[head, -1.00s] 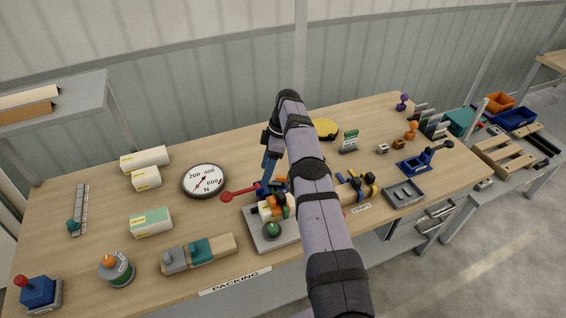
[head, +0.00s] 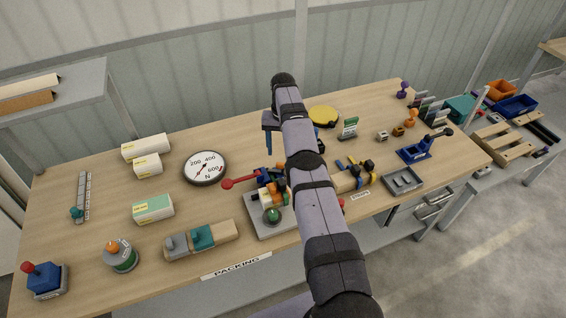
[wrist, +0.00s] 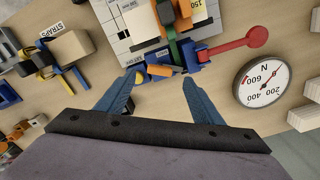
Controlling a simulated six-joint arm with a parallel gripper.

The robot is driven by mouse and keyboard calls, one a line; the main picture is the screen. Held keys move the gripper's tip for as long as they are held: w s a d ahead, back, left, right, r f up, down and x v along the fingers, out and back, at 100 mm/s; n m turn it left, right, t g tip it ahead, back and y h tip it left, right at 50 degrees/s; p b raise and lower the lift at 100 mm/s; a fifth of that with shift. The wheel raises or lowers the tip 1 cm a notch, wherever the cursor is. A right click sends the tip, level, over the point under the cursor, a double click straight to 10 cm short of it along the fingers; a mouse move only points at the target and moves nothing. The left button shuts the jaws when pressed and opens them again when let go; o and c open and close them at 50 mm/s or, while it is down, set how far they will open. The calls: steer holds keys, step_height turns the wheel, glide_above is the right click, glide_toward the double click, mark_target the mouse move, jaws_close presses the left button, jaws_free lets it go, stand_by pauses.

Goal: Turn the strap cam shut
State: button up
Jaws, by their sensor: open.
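The strap cam is a blue block (wrist: 172,71) with a long red lever (wrist: 241,45) ending in a round knob. It sits at the edge of a grey plate (wrist: 112,35) with a green strap running to it. In the head view the red lever (head: 240,182) points left from the cam, which my arm partly hides. My gripper (wrist: 160,77) is open, its two blue fingers apart and nothing held between them. In the wrist view the fingertips are just short of the cam. In the head view my gripper (head: 268,150) is above and behind the cam.
A round dial gauge (head: 205,167) lies left of the lever. A wood, grey and teal piece (head: 201,239) lies at the front. Strap pieces (head: 362,168) and a grey tray (head: 402,180) are to the right.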

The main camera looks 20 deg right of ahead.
mark_target(279, 168)
steer(key=shift+f, duration=0.1)
step_height(279, 168, down, 3)
steer(key=b, duration=0.3)
step_height(279, 168, down, 2)
steer(key=b, duration=0.3)
steer(key=shift+b, duration=0.4)
steer(key=shift+f, duration=1.1)
steer(key=c, duration=1)
steer(key=shift+c, duration=0.2)
